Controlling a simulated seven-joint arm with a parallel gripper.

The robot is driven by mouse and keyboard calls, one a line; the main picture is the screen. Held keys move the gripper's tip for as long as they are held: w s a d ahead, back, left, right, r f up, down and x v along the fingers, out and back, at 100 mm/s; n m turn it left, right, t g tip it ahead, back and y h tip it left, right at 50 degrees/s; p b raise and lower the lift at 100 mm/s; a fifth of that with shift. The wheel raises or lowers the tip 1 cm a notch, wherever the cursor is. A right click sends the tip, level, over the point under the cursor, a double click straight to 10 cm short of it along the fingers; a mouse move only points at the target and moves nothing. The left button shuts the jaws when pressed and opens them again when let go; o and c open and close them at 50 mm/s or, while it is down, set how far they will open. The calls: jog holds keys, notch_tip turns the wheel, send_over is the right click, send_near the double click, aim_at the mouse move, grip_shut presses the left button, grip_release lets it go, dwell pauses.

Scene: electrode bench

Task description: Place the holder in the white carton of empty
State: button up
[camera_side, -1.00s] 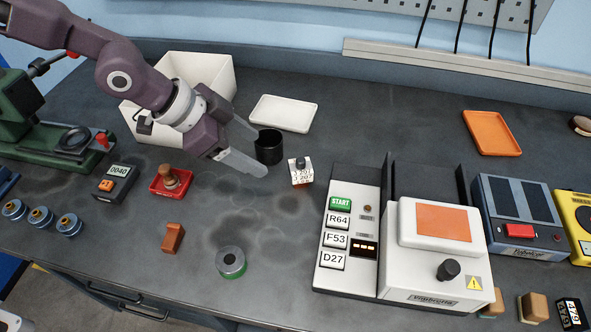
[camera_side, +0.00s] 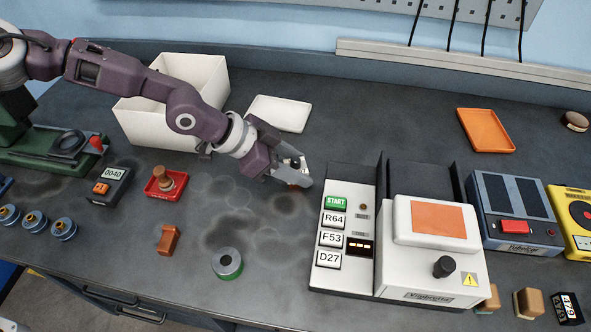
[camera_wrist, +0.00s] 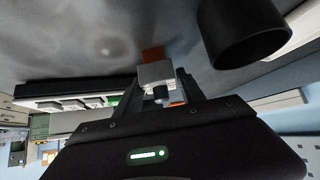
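A white tray (camera_side: 280,113) lies behind. The machine with the START panel (camera_side: 345,230) is close on the right. A red tray with a stamp (camera_side: 166,183) lies left.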

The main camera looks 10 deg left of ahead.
grip_shut()
